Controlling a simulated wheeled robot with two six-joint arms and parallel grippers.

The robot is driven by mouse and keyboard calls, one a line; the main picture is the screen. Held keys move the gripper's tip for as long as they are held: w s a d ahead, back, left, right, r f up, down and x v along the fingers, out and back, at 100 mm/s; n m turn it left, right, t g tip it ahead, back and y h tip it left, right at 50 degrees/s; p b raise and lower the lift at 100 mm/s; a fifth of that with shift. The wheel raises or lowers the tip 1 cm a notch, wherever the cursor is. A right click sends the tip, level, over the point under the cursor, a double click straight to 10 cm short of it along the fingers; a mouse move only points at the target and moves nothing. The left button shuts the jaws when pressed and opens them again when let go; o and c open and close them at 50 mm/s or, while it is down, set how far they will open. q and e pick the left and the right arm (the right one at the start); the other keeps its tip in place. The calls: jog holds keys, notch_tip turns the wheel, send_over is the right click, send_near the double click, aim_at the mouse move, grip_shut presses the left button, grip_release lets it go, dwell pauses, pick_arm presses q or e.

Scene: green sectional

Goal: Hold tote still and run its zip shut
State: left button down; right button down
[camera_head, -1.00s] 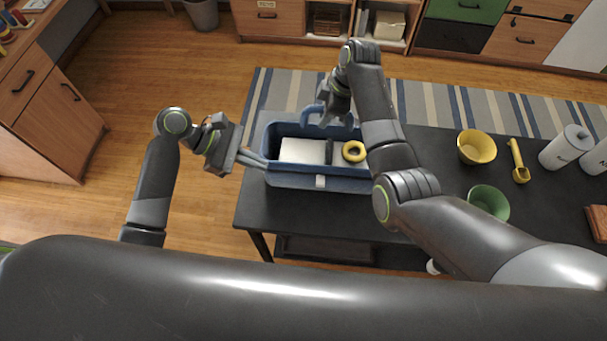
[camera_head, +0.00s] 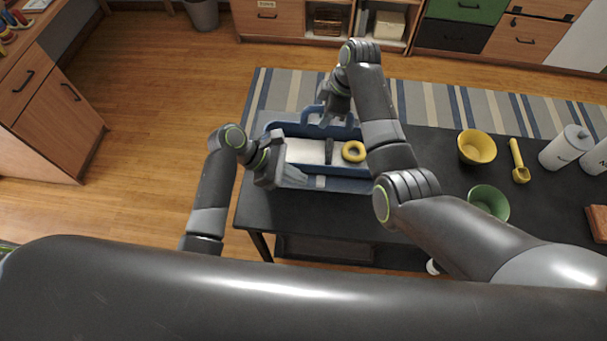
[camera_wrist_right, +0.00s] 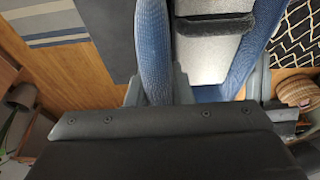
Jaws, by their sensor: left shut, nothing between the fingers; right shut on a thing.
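The blue tote (camera_head: 345,185) stands open on the dark table, with a white block (camera_head: 305,151), a dark upright piece (camera_head: 329,151) and a yellow ring (camera_head: 354,151) inside. A pale tab (camera_head: 320,183) shows on its near wall; I cannot make out the zip's slider. My right gripper (camera_head: 330,118) is at the tote's far side, shut on a blue mesh strap or handle, which shows between its fingers in the right wrist view (camera_wrist_right: 154,60). My left gripper (camera_head: 298,180) is shut and empty at the near left corner, hiding that corner; I cannot tell whether it touches.
To the right on the table (camera_head: 420,150) are a yellow bowl (camera_head: 477,147), a green bowl (camera_head: 488,200), a yellow scoop (camera_head: 519,163) and white canisters (camera_head: 566,147). My right arm crosses over the tote's right end. A striped rug (camera_head: 490,105) lies beyond.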

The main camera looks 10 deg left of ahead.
aim_at(321, 182)
pick_arm(q)
jog(key=shift+d, duration=0.85)
jog(key=d, duration=0.4)
jog(key=shift+d, duration=0.25)
jog(key=shift+a, duration=0.1)
jog(key=a+f+v, duration=0.1)
jog(key=f+v, duration=0.1)
jog(key=v, duration=1.1)
jog(key=shift+a, duration=0.35)
jog(key=shift+w, duration=0.1)
pick_arm(e)
jog(key=c, duration=1.2)
grip_release()
